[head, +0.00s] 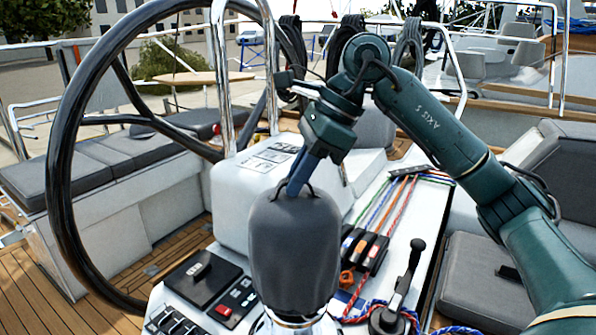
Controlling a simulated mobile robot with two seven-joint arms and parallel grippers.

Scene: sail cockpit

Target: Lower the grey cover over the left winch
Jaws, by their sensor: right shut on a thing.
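The grey cover (294,248) is a rounded fabric hood with a dark loop on top, upright at the centre of the head view. My right gripper (301,182) comes down from above and is shut at the loop, holding the cover. A shiny metal part of the winch (298,321) shows just below the cover's lower rim. The rest of the winch is hidden by the cover and the frame's bottom edge. I cannot tell how far the cover sits down over it. My left gripper is not in view.
A large black steering wheel (62,190) stands at the left. Right of the cover are rope clutches (364,250) with coloured lines and a black lever (409,275). A switch panel (233,302) lies left of the cover. Grey cushions (480,280) are at the right.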

